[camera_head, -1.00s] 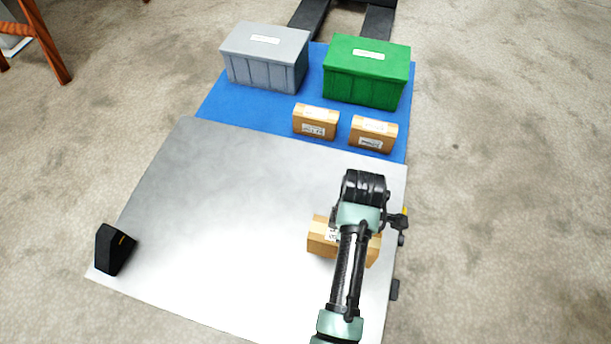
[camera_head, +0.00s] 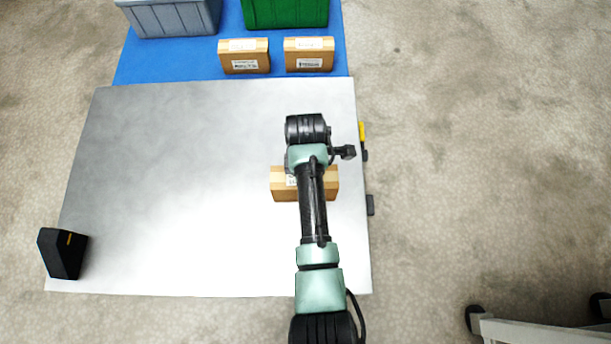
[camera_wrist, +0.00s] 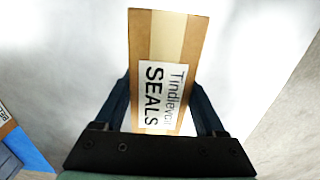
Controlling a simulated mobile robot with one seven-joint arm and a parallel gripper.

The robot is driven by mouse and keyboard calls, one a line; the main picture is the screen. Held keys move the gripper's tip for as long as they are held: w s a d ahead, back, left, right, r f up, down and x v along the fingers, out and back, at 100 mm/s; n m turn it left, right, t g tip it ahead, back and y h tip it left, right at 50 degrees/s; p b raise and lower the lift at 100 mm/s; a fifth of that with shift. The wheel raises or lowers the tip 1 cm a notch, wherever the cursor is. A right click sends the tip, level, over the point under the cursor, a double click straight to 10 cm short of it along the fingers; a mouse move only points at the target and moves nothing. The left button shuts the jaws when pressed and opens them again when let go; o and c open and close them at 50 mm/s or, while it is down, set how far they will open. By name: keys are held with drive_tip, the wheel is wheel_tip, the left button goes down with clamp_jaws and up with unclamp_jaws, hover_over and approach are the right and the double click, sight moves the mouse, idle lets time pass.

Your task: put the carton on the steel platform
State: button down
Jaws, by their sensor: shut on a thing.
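The carton (camera_head: 280,186) is a brown box with a white label; in the head view my arm covers its middle. It is over the right part of the steel platform (camera_head: 180,180), a flat grey sheet. In the wrist view the carton (camera_wrist: 166,35) shows a label reading "SEALS". My gripper (camera_wrist: 160,97) is shut on it, with one dark finger on each side. In the head view the fingers are hidden under the wrist. I cannot tell whether the carton touches the platform or hangs just above it.
Two more cartons, left (camera_head: 244,57) and right (camera_head: 309,55), stand on a blue mat (camera_head: 160,68) beyond the platform. A grey crate (camera_head: 175,18) and a green crate (camera_head: 285,12) stand behind them. A black block (camera_head: 62,254) sits at the platform's front left corner. The platform's left and middle are clear.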

drive_tip(key=shift+r, duration=0.1)
unclamp_jaws()
wheel_tip(320, 180, up, 12)
drive_tip(key=p, duration=0.8)
